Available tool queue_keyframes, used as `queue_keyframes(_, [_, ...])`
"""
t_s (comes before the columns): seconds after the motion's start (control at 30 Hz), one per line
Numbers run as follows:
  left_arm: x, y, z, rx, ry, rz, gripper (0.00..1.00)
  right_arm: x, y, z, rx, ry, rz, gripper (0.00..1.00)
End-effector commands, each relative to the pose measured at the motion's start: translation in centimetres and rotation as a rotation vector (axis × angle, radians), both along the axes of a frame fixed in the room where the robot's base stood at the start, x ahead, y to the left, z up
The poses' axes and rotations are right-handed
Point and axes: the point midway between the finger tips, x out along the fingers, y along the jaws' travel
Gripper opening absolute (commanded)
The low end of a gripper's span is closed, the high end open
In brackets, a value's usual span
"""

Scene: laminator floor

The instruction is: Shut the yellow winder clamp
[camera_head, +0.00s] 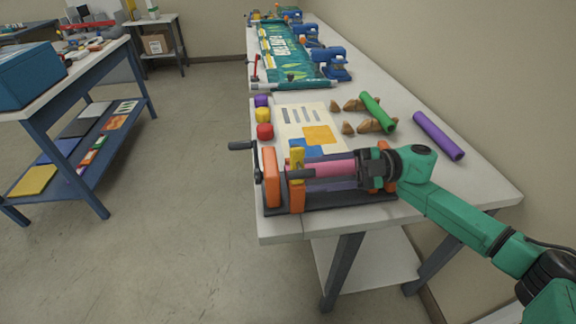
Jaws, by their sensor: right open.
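The yellow winder clamp (297,162) stands upright on the left part of the winder, beside an orange support. The winder (330,200) has a dark base, orange supports and a black crank (241,146) on its left. A pink roll (333,168) lies across it, to the right of the clamp. My right gripper (366,168) is open over the right end of the winder, apart from the clamp. Its fingers hide part of the roll's right end; I cannot tell whether they touch it. My left gripper is not in view.
The white table (470,188) holds a printed sheet (306,126), red, yellow and purple pieces, brown lumps, a green tube (378,112) and a purple tube (438,135). Another machine with a patterned banner (287,54) stands behind. A blue workbench (70,130) is at left; floor between is clear.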

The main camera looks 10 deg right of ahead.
Motion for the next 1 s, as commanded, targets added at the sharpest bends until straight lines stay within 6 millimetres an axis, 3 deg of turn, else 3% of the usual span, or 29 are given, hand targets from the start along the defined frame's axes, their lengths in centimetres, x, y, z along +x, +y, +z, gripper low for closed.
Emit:
queue_keyframes(0.1, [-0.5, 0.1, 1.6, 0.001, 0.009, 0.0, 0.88, 0.0, 3.1, 0.6, 0.003, 0.0, 0.002, 0.53])
queue_keyframes(0.23, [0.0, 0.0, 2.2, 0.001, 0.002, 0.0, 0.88, 0.0, 5.3, 0.4, 0.003, 0.0, 0.0, 0.53])
queue_keyframes(0.57, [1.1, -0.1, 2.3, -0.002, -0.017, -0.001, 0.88, 0.0, 6.2, 0.0, 0.0, -0.001, -0.001, 0.53])
queue_keyframes(0.7, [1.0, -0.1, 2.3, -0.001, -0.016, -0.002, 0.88, 0.0, 6.2, 0.0, 0.0, -0.001, -0.001, 0.0])
queue_keyframes(1.0, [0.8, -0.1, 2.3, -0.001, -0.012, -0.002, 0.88, 0.0, 6.1, -0.1, -0.001, 0.001, -0.001, 0.0])
